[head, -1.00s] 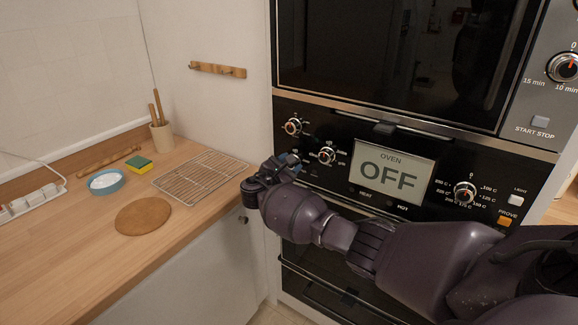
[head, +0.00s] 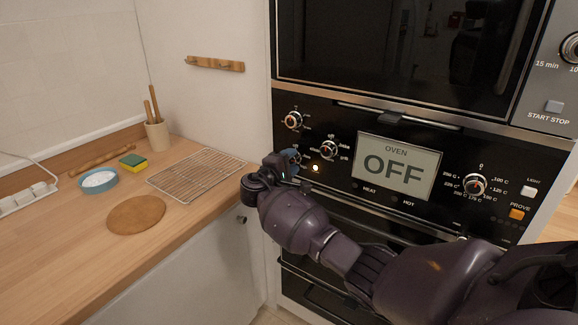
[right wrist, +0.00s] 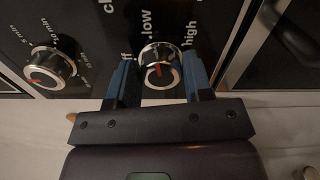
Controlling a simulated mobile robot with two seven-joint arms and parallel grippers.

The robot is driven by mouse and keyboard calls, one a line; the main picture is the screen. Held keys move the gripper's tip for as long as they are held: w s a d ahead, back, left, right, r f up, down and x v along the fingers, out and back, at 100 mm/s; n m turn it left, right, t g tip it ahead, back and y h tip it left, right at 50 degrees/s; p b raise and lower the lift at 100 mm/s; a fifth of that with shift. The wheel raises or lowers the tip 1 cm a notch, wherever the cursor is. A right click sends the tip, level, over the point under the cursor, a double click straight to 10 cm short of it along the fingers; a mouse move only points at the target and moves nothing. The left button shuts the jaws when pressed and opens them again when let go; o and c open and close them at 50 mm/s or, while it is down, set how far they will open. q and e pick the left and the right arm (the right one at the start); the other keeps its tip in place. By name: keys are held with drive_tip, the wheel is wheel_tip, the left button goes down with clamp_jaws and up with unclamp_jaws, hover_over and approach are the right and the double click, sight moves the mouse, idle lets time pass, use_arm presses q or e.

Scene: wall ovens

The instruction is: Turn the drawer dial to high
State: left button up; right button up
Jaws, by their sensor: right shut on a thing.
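In the right wrist view, the drawer dial (right wrist: 160,75) is a round silver-rimmed knob with a red mark, with the words "low" and "high" beside it. The red mark points roughly upward there, near "low"; I cannot tell its exact setting. My right gripper (right wrist: 158,58) has its blue fingers on either side of the dial and is shut on it. In the head view my right gripper (head: 290,157) is at the left side of the oven panel (head: 345,195) and hides the dial. My left gripper is not in view.
A small lamp (head: 316,168) glows beside the gripper. Other dials are close by: upper left (head: 292,120), middle (head: 329,149) and right (head: 475,185). The display (head: 395,165) reads OFF. A counter (head: 60,250) with a wire rack (head: 197,173) lies left.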

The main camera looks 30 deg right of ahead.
drive_tip(key=m, duration=0.1)
drive_tip(key=f+m+b, duration=0.1)
drive_tip(key=m, duration=0.1)
drive_tip(key=shift+b, duration=0.3)
drive_tip(key=m+b, duration=0.2)
drive_tip(key=m, duration=0.1)
drive_tip(key=shift+f+m, duration=0.1)
drive_tip(key=shift+m, duration=0.2)
drive_tip(key=shift+m+b, duration=0.75)
drive_tip(key=shift+m, duration=0.05)
drive_tip(key=shift+m+b, duration=0.7)
drive_tip(key=shift+m, duration=0.4)
drive_tip(key=shift+m+b, duration=0.3)
drive_tip(key=shift+m, duration=0.2)
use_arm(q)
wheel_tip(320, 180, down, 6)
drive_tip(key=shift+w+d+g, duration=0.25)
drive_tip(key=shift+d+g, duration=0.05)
use_arm(e)
drive_tip(key=shift+r+m, duration=0.2)
drive_tip(key=shift+m, duration=0.1)
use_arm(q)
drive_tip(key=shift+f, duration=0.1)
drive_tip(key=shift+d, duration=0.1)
use_arm(e)
drive_tip(key=shift+r, duration=0.15)
